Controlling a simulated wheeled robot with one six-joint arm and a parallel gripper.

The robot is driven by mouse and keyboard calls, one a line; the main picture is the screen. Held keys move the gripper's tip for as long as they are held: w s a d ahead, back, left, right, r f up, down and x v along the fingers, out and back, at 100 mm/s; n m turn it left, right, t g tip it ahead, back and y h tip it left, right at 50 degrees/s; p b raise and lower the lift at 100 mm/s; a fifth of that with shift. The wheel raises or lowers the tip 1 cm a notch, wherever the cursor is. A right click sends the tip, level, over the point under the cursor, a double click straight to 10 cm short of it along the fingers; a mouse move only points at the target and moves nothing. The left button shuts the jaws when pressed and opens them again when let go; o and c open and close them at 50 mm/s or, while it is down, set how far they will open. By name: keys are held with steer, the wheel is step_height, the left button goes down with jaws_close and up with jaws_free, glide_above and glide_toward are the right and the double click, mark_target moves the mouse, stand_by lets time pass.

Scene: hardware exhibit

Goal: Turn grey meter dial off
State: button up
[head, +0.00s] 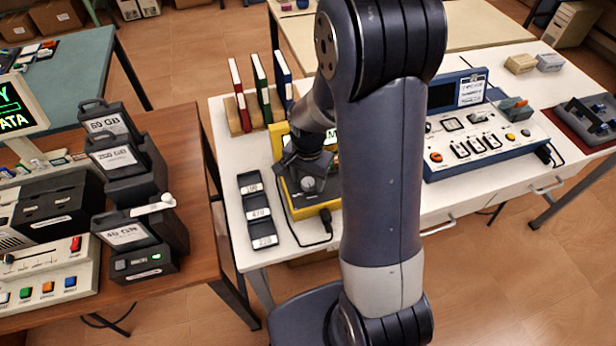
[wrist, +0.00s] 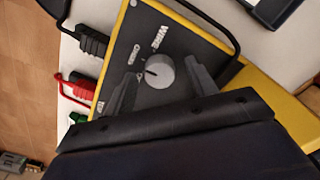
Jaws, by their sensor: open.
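The grey meter dial (wrist: 160,71) is a round knob on the dark face of a yellow-cased meter (wrist: 278,108). Its dark pointer mark faces left in the wrist view, toward small labels that are hard to read; "WIRE" is printed above it. My gripper (wrist: 162,72) is open, with one finger on each side of the dial; contact with it cannot be told. In the head view the dial (head: 308,184) shows just below my gripper (head: 304,176), and my arm hides the right part of the meter (head: 302,213).
Black and red plugs (wrist: 84,88) with cables sit along the meter's edge. On the white table, a strip of dark labelled blocks (head: 257,210) lies left of the meter. Red, green and blue binders (head: 261,88) stand behind it. A blue-and-white control panel (head: 485,140) is right of my arm.

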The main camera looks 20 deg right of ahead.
steer(key=c, duration=1)
steer(key=shift+n, duration=0.3)
steer(key=n+b, duration=0.1)
steer(key=n, duration=0.2)
steer(key=shift+n, duration=0.4)
steer(key=shift+n+b, duration=0.65)
steer(key=shift+n, duration=1.55)
steer(key=o, duration=1)
